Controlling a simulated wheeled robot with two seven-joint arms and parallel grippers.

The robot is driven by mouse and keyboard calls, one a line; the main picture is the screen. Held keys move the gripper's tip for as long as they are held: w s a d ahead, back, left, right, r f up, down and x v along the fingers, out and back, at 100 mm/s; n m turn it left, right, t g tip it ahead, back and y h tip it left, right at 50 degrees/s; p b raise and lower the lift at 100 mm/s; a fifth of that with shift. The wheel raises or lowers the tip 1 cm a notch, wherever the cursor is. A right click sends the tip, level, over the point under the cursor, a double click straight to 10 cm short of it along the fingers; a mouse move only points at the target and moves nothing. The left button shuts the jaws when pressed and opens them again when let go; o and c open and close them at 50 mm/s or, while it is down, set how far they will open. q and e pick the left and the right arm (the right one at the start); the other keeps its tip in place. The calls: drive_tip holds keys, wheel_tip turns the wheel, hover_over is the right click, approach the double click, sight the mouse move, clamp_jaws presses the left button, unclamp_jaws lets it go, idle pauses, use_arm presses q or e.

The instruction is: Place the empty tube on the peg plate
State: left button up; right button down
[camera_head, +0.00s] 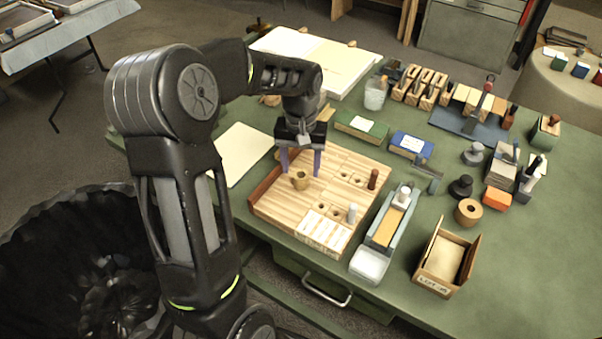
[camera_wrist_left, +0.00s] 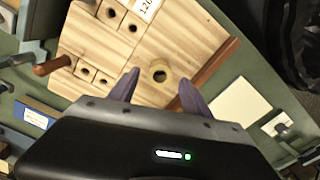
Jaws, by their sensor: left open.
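The peg plate (camera_head: 345,165) is a pale striped wooden board with round holes and a reddish-brown rail on its left side. It also shows in the wrist view (camera_wrist_left: 95,45). A short tan hollow tube (camera_head: 300,181) stands upright on its left part; I take it as the empty tube. In the wrist view the tube (camera_wrist_left: 160,73) shows a dark open mouth. My left gripper (camera_head: 300,168) points down at the tube, its purple fingers apart on either side. In the wrist view the tube's mouth lies between the left fingertips (camera_wrist_left: 160,78). My right gripper is in no view.
A dark brown peg (camera_head: 373,179) and a grey-white one (camera_head: 352,213) stand on the board's right part. A blue-grey tray (camera_head: 385,225) lies to its right, then an open wooden box (camera_head: 447,262). Pale paper (camera_head: 240,153) lies left.

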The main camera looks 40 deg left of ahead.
use_arm(q)
wheel_tip(320, 180, up, 8)
drive_tip(key=shift+r, duration=0.15)
